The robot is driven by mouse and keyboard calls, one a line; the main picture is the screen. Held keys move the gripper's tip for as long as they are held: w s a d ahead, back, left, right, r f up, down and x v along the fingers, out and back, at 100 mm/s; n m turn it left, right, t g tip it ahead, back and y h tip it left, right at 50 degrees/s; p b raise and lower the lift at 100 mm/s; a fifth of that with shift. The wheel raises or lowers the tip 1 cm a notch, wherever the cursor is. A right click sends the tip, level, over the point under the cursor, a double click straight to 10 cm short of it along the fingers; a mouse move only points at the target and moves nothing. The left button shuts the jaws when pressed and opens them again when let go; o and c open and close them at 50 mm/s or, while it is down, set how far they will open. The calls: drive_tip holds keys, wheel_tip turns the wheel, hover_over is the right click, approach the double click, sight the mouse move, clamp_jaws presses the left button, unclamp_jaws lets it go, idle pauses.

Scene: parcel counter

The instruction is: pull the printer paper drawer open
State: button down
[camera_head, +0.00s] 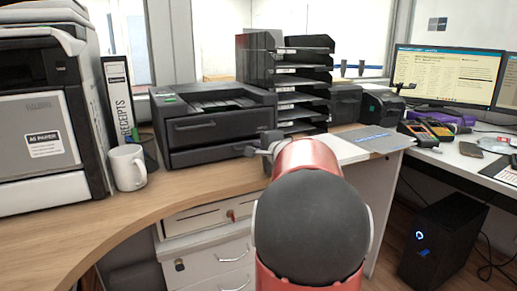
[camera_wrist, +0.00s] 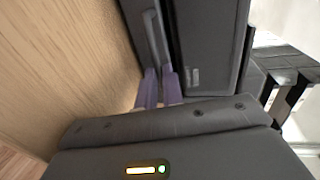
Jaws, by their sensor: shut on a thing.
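The dark printer (camera_head: 225,122) sits on the wooden counter, with two stacked front panels. Its lower panel, the paper drawer (camera_head: 208,152), faces me and looks about flush; I cannot tell whether it is slightly out. In the wrist view the printer body (camera_wrist: 210,45) is close, and the drawer handle (camera_wrist: 152,32) runs along the drawer's face. My gripper (camera_wrist: 159,84) has its purple fingers shut on the handle. In the head view my gripper (camera_head: 264,147) is at the right end of the drawer front, its fingertips partly hidden by my arm.
A white mug (camera_head: 127,167) and a receipts binder (camera_head: 118,100) stand left of the printer, beside a large copier (camera_head: 40,120). A tray stack (camera_head: 290,75) stands behind on the right. The wooden counter (camera_head: 185,190) is clear in front of the printer.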

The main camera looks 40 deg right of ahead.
drive_tip(key=f+b+v, duration=0.2)
drive_tip(key=b+v, duration=0.1)
drive_tip(key=v, duration=0.8)
drive_tip(key=s+f+b+v, duration=0.1)
drive_tip(key=f+b+v, duration=0.1)
drive_tip(key=v, duration=0.9)
drive_tip(key=shift+f+b, duration=0.25)
drive_tip(key=shift+b, duration=0.4)
drive_tip(key=shift+s+a, duration=0.1)
drive_tip(key=shift+s, duration=0.05)
drive_tip(key=c, duration=1.5)
unclamp_jaws()
drive_tip(key=shift+c, duration=0.2)
